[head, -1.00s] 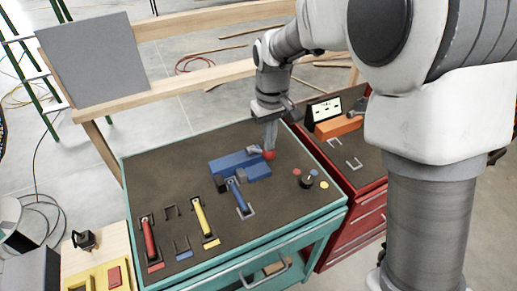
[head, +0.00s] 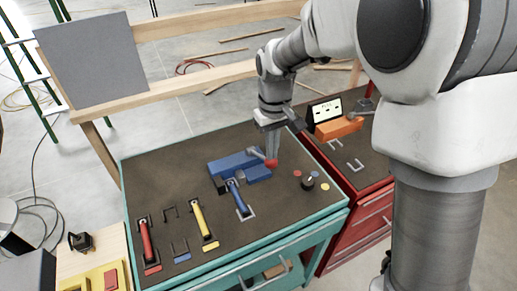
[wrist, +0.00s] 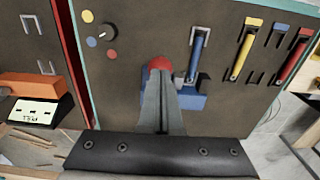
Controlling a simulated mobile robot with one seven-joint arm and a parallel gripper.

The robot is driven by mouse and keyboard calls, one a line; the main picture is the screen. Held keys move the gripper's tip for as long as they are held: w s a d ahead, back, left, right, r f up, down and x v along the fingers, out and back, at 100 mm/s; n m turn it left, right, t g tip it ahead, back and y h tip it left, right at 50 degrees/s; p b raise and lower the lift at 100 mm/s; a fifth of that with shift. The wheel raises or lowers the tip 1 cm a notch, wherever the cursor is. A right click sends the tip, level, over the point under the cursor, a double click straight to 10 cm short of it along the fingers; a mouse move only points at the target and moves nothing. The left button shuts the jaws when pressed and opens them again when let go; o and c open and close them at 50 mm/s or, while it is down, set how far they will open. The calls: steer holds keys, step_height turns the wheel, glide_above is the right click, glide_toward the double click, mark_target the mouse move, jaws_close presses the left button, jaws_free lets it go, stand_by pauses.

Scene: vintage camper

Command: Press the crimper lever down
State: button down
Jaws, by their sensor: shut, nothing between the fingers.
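The crimper (head: 232,162) is a blue block on the dark top of the teal cart. Its grey lever (head: 257,154) runs right to a red knob (head: 271,163) and slopes down toward it. In the wrist view the red knob (wrist: 160,63) shows just beyond my fingertips, and the blue body (wrist: 187,101) is partly hidden behind the fingers. My gripper (head: 272,157) is shut and empty, pointing down with its tips at the knob. They appear to touch it, though the exact contact is hard to see.
A black dial (head: 308,183) with coloured dots is at right. A red cabinet (head: 365,215) with an orange block (head: 338,128) adjoins the cart.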

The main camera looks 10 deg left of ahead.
steer(key=shift+s+d+f+b, duration=0.15)
steer(key=shift+f+b, duration=0.1)
steer(key=shift+f, duration=0.2)
steer(key=shift+s+d+f+b, duration=0.15)
steer(key=shift+f+b, duration=0.1)
steer(key=shift+f, duration=0.15)
steer(key=shift+a, duration=0.1)
steer(key=shift+s+d+f+b, duration=0.1)
steer(key=shift+s+f+b, duration=0.05)
steer(key=shift+f+b, duration=0.3)
steer(key=shift+s+d+f+b, duration=0.1)
steer(key=shift+f+b, duration=0.2)
steer(key=shift+f, duration=0.2)
steer(key=shift+s+d+f+b, duration=0.1)
steer(key=shift+s+f+b, duration=0.05)
steer(key=shift+f+b, duration=0.65)
steer(key=shift+f, duration=0.2)
step_height(320, 180, up, 13)
steer(key=p, duration=1)
glide_above(274, 163)
steer(key=shift+s+d+r, duration=0.1)
steer(key=shift+s+d, duration=0.05)
steer(key=shift+s, duration=0.05)
